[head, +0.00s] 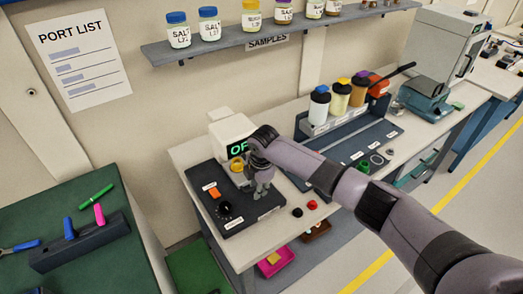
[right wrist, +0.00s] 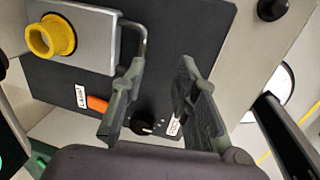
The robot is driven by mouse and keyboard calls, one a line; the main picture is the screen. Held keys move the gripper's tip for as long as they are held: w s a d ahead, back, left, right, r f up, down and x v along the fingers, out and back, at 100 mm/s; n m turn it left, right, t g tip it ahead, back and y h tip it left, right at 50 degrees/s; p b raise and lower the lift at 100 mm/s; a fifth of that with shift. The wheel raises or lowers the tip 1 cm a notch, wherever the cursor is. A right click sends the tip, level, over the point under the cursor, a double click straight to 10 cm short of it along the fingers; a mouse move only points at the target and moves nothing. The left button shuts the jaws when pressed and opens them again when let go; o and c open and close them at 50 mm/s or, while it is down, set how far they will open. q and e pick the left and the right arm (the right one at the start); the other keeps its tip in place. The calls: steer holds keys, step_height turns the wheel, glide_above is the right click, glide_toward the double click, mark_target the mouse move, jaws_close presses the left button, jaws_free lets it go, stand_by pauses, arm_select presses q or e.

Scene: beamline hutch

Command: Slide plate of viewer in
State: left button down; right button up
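The viewer (head: 232,132) is a pale box with a lit green display, partly hidden by my right arm, on a dark base panel (head: 228,213). Its yellow eyepiece ring (right wrist: 50,37) and grey housing (right wrist: 85,58) show in the right wrist view. A bent metal handle (right wrist: 143,38) sticks out of the housing's side; I cannot tell how far out the plate itself is. My right gripper (head: 262,188) points down over the panel beside the viewer. In the right wrist view its fingers (right wrist: 160,78) are apart with nothing between them, the left fingertip overlapping the handle's end. My left gripper is not visible.
An orange switch (head: 214,192) and black knob (head: 225,209) sit on the panel. A bottle rack (head: 345,126) stands to the right. Black and red caps (head: 312,204) lie at the bench front. A samples shelf (head: 260,38) hangs above. A green table (head: 120,255) is at left.

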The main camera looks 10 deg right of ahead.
step_height(320, 180, up, 17)
steer(key=s+p, duration=0.2)
steer(key=p, duration=0.3)
steer(key=shift+s+d+r+p, duration=0.2)
steer(key=shift+s+d+p, duration=0.2)
steer(key=shift+d, duration=0.05)
stand_by(1.0)
steer(key=shift+r, duration=0.1)
stand_by(0.3)
step_height(320, 180, up, 12)
steer(key=s, duration=0.2)
steer(key=shift+d+f, duration=0.2)
steer(key=shift+d, duration=0.1)
